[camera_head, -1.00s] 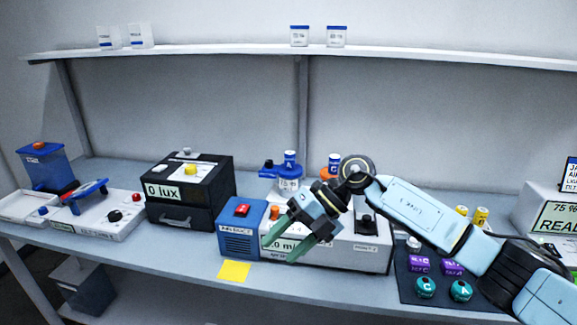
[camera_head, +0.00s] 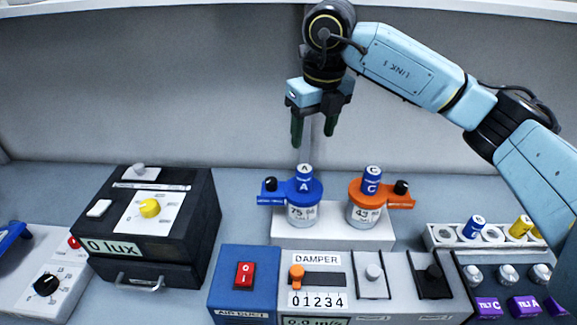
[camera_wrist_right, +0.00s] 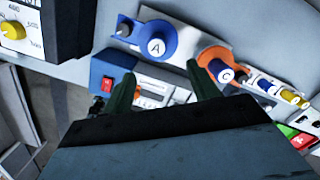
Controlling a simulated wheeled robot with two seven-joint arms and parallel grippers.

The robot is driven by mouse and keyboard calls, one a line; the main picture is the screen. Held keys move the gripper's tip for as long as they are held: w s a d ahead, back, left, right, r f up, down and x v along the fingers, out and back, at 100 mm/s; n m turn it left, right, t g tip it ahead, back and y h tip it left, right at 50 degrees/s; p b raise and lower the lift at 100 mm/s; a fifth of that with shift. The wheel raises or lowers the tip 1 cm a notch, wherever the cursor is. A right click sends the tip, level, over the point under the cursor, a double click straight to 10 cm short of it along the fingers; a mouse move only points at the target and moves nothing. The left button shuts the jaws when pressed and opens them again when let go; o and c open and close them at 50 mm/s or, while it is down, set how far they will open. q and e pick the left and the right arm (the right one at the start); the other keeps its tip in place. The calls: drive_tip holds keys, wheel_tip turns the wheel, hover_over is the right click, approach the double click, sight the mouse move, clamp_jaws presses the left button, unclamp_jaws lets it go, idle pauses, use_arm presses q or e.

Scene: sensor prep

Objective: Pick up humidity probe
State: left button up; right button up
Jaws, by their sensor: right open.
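Two small blue cylinders stand upright in jar lids, probably the humidity probes. The one marked A (camera_head: 304,174) sits in the blue-lidded jar (camera_head: 303,213) reading 75. The one marked C (camera_head: 372,178) sits in the orange-lidded jar (camera_head: 364,214) reading 43. The right wrist view also shows cylinder A (camera_wrist_right: 156,47) and cylinder C (camera_wrist_right: 226,75). My right gripper (camera_head: 313,138) points down, open and empty, above cylinder A and apart from it. Its fingers also show in the right wrist view (camera_wrist_right: 161,74). My left gripper is out of view.
A white block (camera_head: 335,240) carries both jars. The damper box (camera_head: 375,290) and blue air duct box (camera_head: 241,283) stand in front. A black lux box (camera_head: 195,225) is left. A white rack (camera_head: 440,236) at right holds blue and yellow cylinders. A shelf (camera_head: 450,8) hangs above.

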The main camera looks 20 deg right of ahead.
hover_over(304, 168)
drive_tip(key=s, duration=0.2)
drive_tip(key=f, duration=0.3)
drive_tip(key=d+f, duration=0.1)
drive_tip(key=f, duration=0.1)
drive_tip(key=shift+w+f+p, duration=0.15)
drive_tip(key=shift+f+p, duration=0.05)
drive_tip(key=shift+p, duration=0.1)
drive_tip(key=f, duration=0.3)
drive_tip(key=shift+w+a, duration=0.2)
drive_tip(key=shift+w, duration=0.2)
drive_tip(key=f, duration=0.1)
drive_tip(key=f+p, duration=0.1)
drive_tip(key=w+f, duration=0.1)
drive_tip(key=shift+a+f, duration=0.3)
drive_tip(key=shift+f, duration=0.45)
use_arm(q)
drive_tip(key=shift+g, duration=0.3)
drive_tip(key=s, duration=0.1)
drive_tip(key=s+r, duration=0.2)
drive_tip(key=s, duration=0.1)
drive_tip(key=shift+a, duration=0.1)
use_arm(e)
drive_tip(key=c, duration=1.1)
